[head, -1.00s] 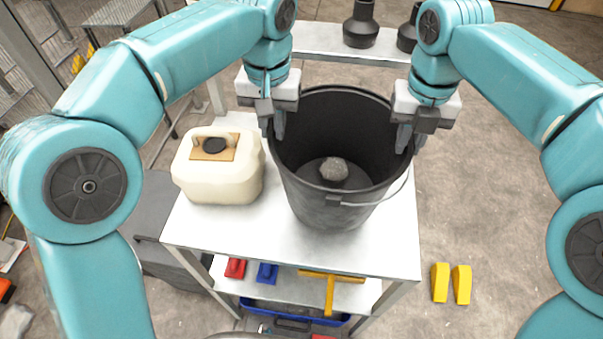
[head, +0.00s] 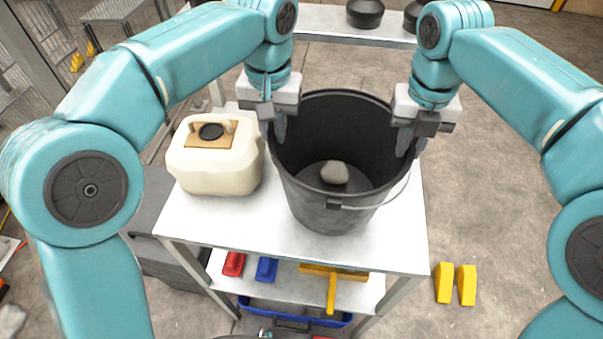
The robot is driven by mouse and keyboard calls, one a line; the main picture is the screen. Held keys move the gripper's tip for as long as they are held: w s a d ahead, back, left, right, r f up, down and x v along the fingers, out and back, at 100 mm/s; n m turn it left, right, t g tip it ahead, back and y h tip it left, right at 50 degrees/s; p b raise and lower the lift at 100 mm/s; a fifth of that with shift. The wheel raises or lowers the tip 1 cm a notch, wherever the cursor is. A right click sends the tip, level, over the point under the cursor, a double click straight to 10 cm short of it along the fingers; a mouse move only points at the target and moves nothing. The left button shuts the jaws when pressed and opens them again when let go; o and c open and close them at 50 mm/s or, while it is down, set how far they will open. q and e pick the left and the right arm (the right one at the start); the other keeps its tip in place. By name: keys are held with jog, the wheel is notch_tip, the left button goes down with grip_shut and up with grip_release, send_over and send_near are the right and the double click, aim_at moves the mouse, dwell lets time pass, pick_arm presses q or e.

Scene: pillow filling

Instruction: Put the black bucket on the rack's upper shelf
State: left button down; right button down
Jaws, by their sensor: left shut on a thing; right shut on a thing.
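The black bucket (head: 335,213) is upright over the white top shelf of the rack (head: 250,228), right of its middle. I cannot tell whether its base touches the shelf. A grey lump (head: 334,172) lies inside it, and its wire handle hangs at the front right. My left gripper (head: 277,128) is shut on the bucket's left rim. My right gripper (head: 408,143) is shut on its right rim. The fingertips are partly hidden by the rim.
A cream jerrycan (head: 215,165) stands on the shelf left of the bucket. The lower shelf holds a red item (head: 234,264), a blue item (head: 267,269) and a yellow tool (head: 332,290). Two yellow blocks (head: 456,284) lie on the floor at the right. Bare shelf shows in front of the bucket.

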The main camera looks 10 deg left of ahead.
pick_arm(q)
jog(key=c, duration=1.1)
grip_release()
jog(key=shift+s+d+f, duration=0.15)
jog(key=shift+d, duration=0.2)
pick_arm(e)
jog(key=c, duration=1.1)
grip_release()
jog(key=shift+s+a+f, duration=0.15)
jog(key=shift+a, duration=0.3)
jog(key=shift+d, duration=0.15)
pick_arm(q)
jog(key=shift+a, duration=0.1)
jog(key=shift+r, duration=0.3)
notch_tip(320, 180, up, 6)
jog(key=shift+f, duration=0.25)
pick_arm(e)
jog(key=shift+d, duration=0.1)
pick_arm(q)
jog(key=shift+r, duration=0.7)
pick_arm(e)
jog(key=shift+r, duration=0.3)
notch_tip(320, 180, up, 7)
jog(key=shift+f, duration=0.15)
pick_arm(q)
jog(key=shift+s, duration=0.1)
